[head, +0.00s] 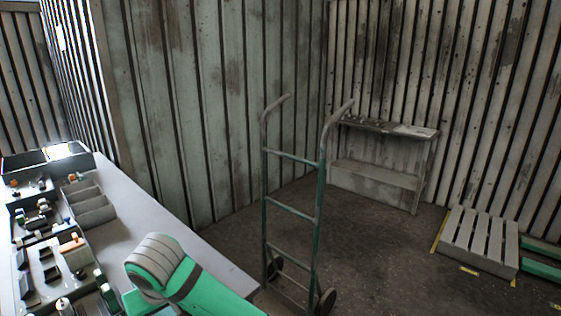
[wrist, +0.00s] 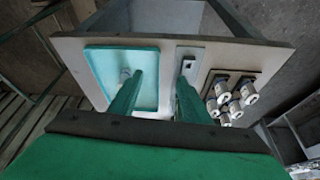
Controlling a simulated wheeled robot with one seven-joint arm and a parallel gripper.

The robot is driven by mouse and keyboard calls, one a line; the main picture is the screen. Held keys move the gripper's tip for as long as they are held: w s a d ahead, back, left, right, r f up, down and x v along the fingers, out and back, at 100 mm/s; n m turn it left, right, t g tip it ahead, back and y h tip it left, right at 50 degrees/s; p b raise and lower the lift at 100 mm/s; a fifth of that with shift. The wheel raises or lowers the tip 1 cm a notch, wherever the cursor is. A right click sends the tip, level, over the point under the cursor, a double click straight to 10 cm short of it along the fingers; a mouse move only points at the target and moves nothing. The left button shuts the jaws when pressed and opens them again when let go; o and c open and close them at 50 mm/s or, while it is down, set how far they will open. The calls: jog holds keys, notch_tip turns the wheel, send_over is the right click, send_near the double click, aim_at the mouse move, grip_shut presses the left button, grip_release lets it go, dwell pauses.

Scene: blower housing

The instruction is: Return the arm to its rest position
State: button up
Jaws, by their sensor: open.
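My gripper (wrist: 160,84) shows in the wrist view as two green fingers spread apart, with nothing held between them. The fingers point toward a pale board below. The left finger overlaps a teal tray (wrist: 104,62), with a small whitish piece by its tip. The right finger is beside a small grey slotted part (wrist: 190,66). Height above the board is hard to judge. In the head view, my green and grey arm reaches over the near edge of the table (head: 190,222); the fingers are not visible there.
Grey bins (head: 90,204) and trays of small parts fill the table's left side. In the wrist view, several pale cylindrical parts (wrist: 232,98) stand right of the fingers. A hand truck (head: 318,220) stands beyond the table. A shelf (head: 378,174) and pallet (head: 478,240) are farther back.

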jog(key=s+a+f+m+t+y, duration=0.2)
jog(key=s+a+f+m+y, duration=0.1)
jog(key=a+f+y, duration=0.45)
jog(key=s+d+f+m+t+h, duration=0.3)
jog(key=s+d+f+m+t, duration=0.15)
jog(key=d+f, duration=0.35)
jog(key=s+d+f+m+t+h, duration=0.2)
jog(key=s+d+f+m+t, duration=0.3)
jog(key=d, duration=0.5)
jog(key=s+d+n+h, duration=0.2)
jog(key=s+d, duration=0.6)
jog(key=s, duration=0.3)
jog(key=s+d+r+n+h, duration=0.1)
jog(key=s+d+n+h, duration=0.1)
jog(key=s+d, duration=0.6)
jog(key=s+h, duration=0.1)
jog(key=s, duration=0.3)
jog(key=shift+r, duration=0.15)
jog(key=shift+t, duration=0.25)
